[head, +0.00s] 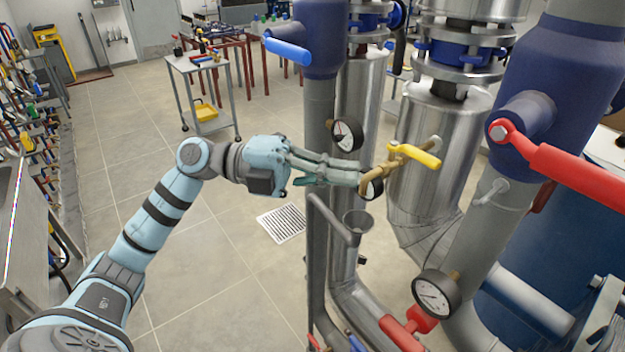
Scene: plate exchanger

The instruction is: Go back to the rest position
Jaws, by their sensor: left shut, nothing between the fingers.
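My left arm reaches in from the lower left. Its gripper (357,177) is shut and empty, with the fingertips pointing right. The tips are close to a brass valve (392,163) with a yellow lever (417,155) and overlap a small pressure gauge (374,188) in the picture. I cannot tell whether they touch. The gripper stands in front of a grey vertical pipe (319,115). My right gripper is not in view.
A blue lever (288,50) and a gauge (346,134) are near the gripper. A red lever (585,175) and another gauge (436,294) are at right. A trolley (204,90) stands behind. The floor at left is clear.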

